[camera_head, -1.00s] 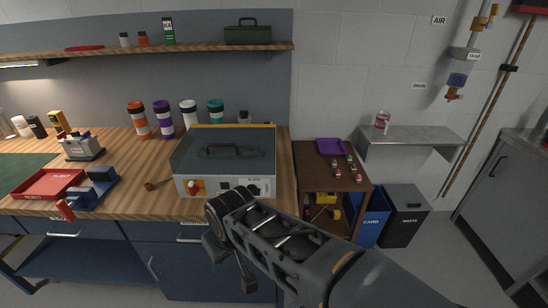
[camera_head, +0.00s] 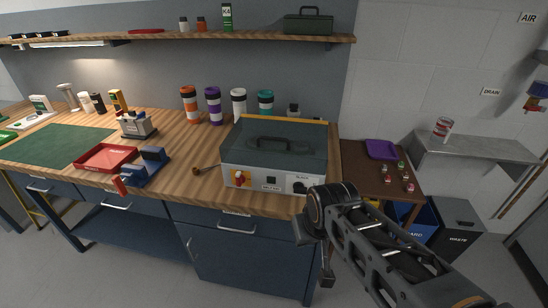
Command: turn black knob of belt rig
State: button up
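The belt rig (camera_head: 272,150) is a grey-white box with a dark see-through lid and a handle, standing on the wooden bench. My arm reaches in from the lower right. My gripper (camera_head: 312,260) hangs below and right of the panel, in front of the bench edge, apart from the black knob. Its fingers are small and dark here, and their opening cannot be made out.
A blue vise (camera_head: 148,167) and red tray (camera_head: 104,158) lie left of the rig. Several tumblers, one orange (camera_head: 190,103), stand behind. A brown side table (camera_head: 358,165) with a purple tray (camera_head: 382,149) and dark bins stand right. Floor in front is clear.

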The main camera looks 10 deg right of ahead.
aim_at(299, 187)
jog(key=u, duration=2.2)
jog(key=k, duration=0.7)
jog(key=z, duration=0.9)
